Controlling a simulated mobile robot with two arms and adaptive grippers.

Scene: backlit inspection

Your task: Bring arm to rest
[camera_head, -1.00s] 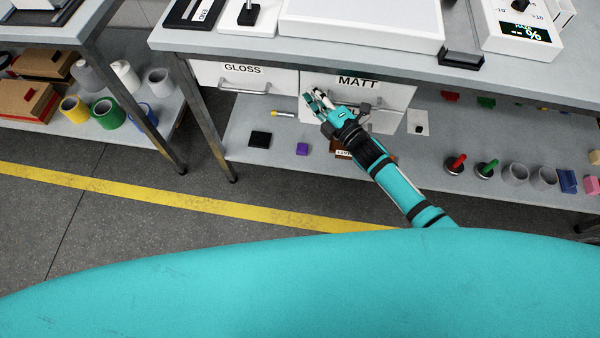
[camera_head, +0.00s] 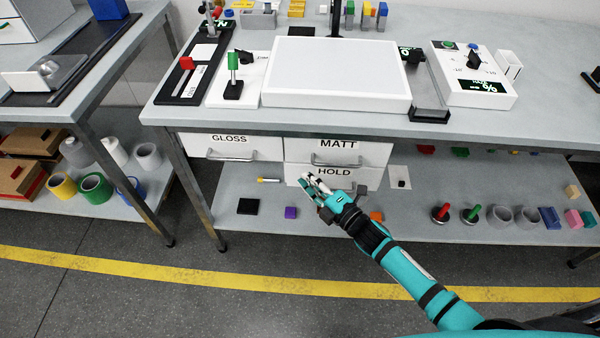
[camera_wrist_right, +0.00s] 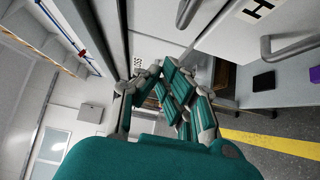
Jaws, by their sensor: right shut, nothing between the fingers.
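My right arm (camera_head: 410,272), teal with black bands, reaches in from the lower right in the head view. My right gripper (camera_head: 312,183) is shut with nothing in it. It shows in front of the HOLD drawer (camera_head: 345,172), below the MATT drawer (camera_head: 350,150). In the right wrist view my right gripper's fingers (camera_wrist_right: 172,88) are drawn together, and a drawer handle (camera_wrist_right: 285,47) is to their right. I cannot tell how far the fingertips are from the drawer front. My left gripper is not in view.
The bench top (camera_head: 440,125) above carries a white light panel (camera_head: 337,72) and a control box (camera_head: 472,75). The lower shelf (camera_head: 345,228) holds a black pad (camera_head: 248,206), a purple block (camera_head: 290,212) and several cups. The floor in front, with a yellow line (camera_head: 250,285), is clear.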

